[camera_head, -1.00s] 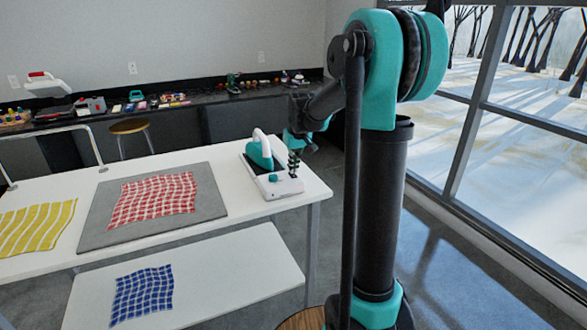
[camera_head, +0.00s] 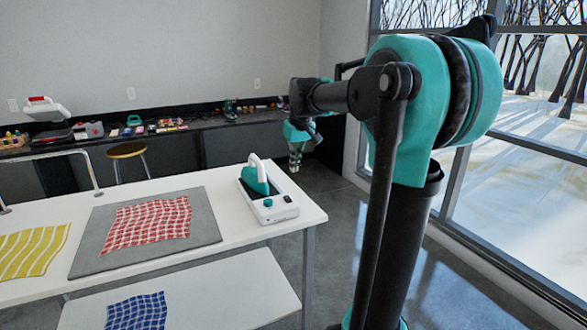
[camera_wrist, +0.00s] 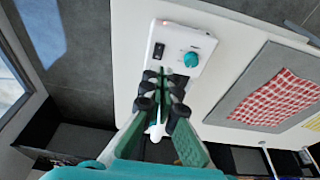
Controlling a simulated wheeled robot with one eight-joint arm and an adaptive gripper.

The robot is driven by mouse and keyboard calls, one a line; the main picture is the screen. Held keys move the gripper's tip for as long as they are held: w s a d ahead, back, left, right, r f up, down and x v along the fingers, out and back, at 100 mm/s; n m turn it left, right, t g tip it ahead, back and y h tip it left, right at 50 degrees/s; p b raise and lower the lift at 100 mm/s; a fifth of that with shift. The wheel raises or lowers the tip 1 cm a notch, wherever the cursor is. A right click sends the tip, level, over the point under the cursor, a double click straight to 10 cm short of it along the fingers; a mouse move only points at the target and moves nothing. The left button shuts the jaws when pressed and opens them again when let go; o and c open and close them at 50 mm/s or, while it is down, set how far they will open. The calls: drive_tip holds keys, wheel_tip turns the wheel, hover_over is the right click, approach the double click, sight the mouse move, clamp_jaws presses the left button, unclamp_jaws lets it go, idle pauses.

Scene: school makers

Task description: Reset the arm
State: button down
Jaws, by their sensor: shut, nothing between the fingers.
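My arm reaches away from me, with its teal-and-black elbow large at the right of the head view. My gripper (camera_head: 294,170) hangs pointing down, past the right end of the white table (camera_head: 235,225), and is small there. In the wrist view my gripper (camera_wrist: 167,80) has its green fingers shut and empty, in line with a white and teal device (camera_head: 270,193) below. That device also shows in the wrist view (camera_wrist: 197,42), partly covered by the fingers. I see no contact between gripper and device.
A grey mat (camera_head: 90,237) with a red checked cloth (camera_head: 150,221) lies on the table, beside a yellow striped cloth (camera_head: 30,250). A blue checked cloth (camera_head: 137,312) lies on the lower shelf (camera_head: 220,290). A stool (camera_head: 127,150) stands behind. Tall windows (camera_head: 530,180) are at the right.

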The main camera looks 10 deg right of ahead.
drive_tip(key=s+d+f+m+t, duration=0.1)
drive_tip(key=s+d+f+m, duration=0.2)
drive_tip(key=s+f, duration=2.1)
drive_tip(key=s, duration=0.2)
drive_tip(key=shift+s+f+h, duration=0.3)
drive_tip(key=shift+f+h, duration=0.1)
drive_tip(key=c, duration=2.3)
unclamp_jaws()
